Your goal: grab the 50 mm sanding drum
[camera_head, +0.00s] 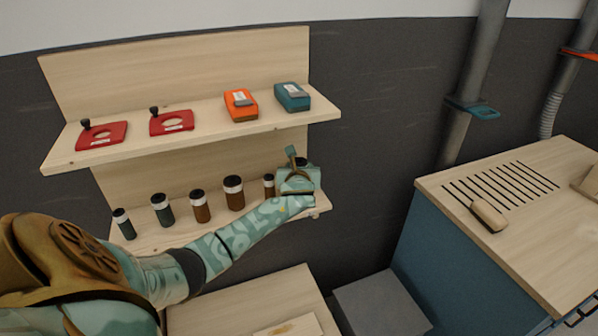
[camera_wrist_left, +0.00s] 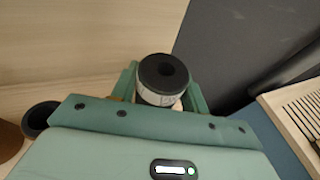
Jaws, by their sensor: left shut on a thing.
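My left gripper (camera_head: 299,172) is at the right end of the lower shelf (camera_head: 150,240), mostly hiding what it holds in the head view. In the left wrist view its fingers are shut on a sanding drum (camera_wrist_left: 162,80) with a black top, a central hole and a pale label. Its size marking cannot be read. To its left stand several more drums in a row: two small dark grey ones (camera_head: 162,209), two brown ones (camera_head: 234,193) and a small brown one (camera_head: 269,186) close beside the gripper. My right gripper is not in view.
The upper shelf (camera_head: 200,116) overhangs the row and carries two red tools (camera_head: 171,122), an orange box (camera_head: 240,105) and a teal box (camera_head: 292,97). At right stands a blue cabinet with a slotted wooden top (camera_head: 540,235) and a tan block (camera_head: 488,215).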

